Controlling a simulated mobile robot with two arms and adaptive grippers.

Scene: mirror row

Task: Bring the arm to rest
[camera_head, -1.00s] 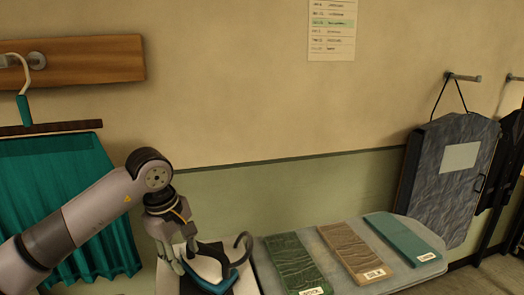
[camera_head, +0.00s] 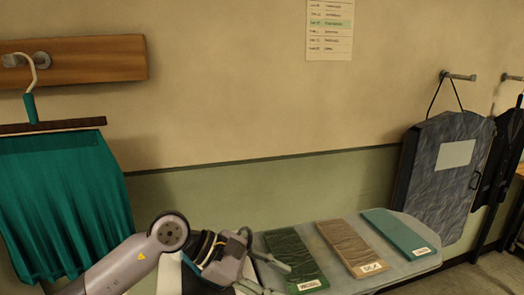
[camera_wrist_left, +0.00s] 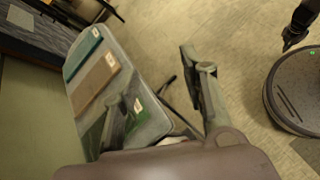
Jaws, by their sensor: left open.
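My left arm comes in from the lower left of the head view. Its gripper (camera_head: 276,281) is low, in front of the near end of the grey board (camera_head: 345,290). In the left wrist view the two fingers of this gripper (camera_wrist_left: 155,85) stand wide apart with nothing between them.
Green (camera_head: 297,262), brown (camera_head: 352,250) and teal (camera_head: 402,235) labelled slabs lie on the board. A teal cloth (camera_head: 65,205) hangs at left, a grey bag (camera_head: 450,170) at right. A paper list (camera_head: 330,30) is on the wall. Floor (camera_wrist_left: 245,40) is open beside the board.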

